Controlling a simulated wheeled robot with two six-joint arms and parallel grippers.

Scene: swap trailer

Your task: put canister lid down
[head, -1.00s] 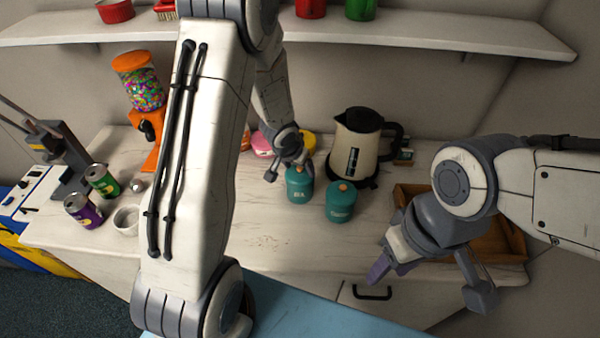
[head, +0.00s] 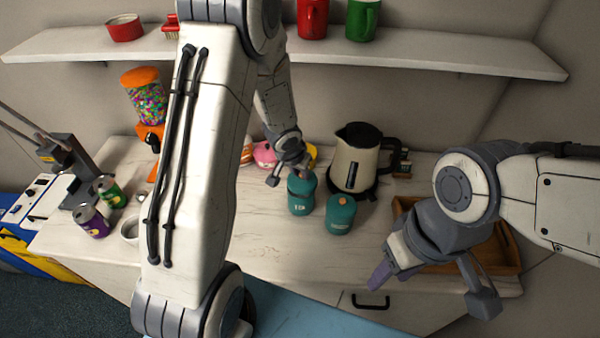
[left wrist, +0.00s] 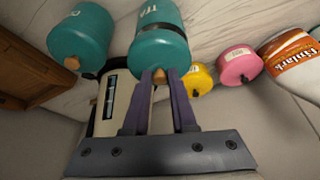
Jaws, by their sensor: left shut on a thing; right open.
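A teal canister (head: 300,207) stands on the counter with its teal lid (head: 303,184) at its top. My left gripper (head: 297,170) is above it, shut on the lid's wooden knob. In the left wrist view, which is upside down, the fingers (left wrist: 160,78) are around the knob and the lid (left wrist: 158,52) sits over the canister labelled TEA. My right gripper (head: 379,276) is open and empty at the counter's front.
A cream kettle (head: 352,165) stands behind the teal canisters, with a wooden tray (head: 480,262) to the right. Pink (left wrist: 240,65) and yellow (left wrist: 201,80) canisters are close by. Cans (head: 92,222) stand at the left. The counter front (head: 285,240) is clear.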

